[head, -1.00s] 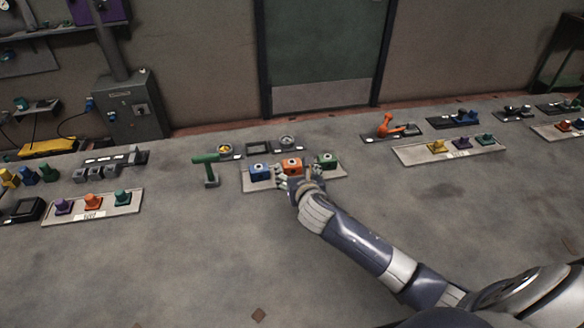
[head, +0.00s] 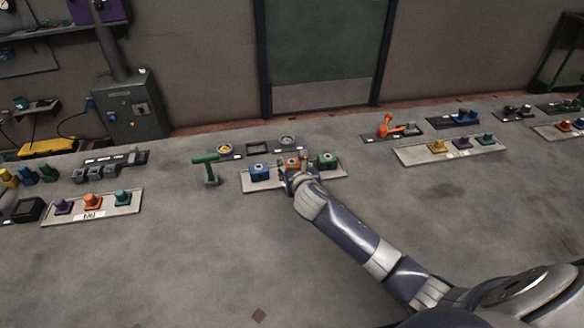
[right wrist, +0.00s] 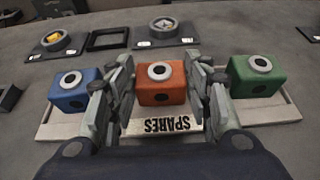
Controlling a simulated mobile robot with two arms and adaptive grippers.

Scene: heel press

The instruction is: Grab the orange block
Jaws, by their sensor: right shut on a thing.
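The orange block (head: 292,163) sits in the middle of a pale tray (head: 334,176), between a blue block (head: 259,171) and a green block (head: 327,160). In the right wrist view the orange block (right wrist: 161,84) has a dark hole in its front and a white ring on top. My right gripper (head: 290,170) is at the orange block, with one finger on each side. In the right wrist view the gripper (right wrist: 160,90) is shut on the block, which still appears to rest on the tray. My left gripper is not in view.
The blue block (right wrist: 74,90) and green block (right wrist: 257,76) stand close outside my fingers. A green hammer-shaped object (head: 207,168) stands left of the tray. Dark square and round fixtures (head: 259,147) lie behind it.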

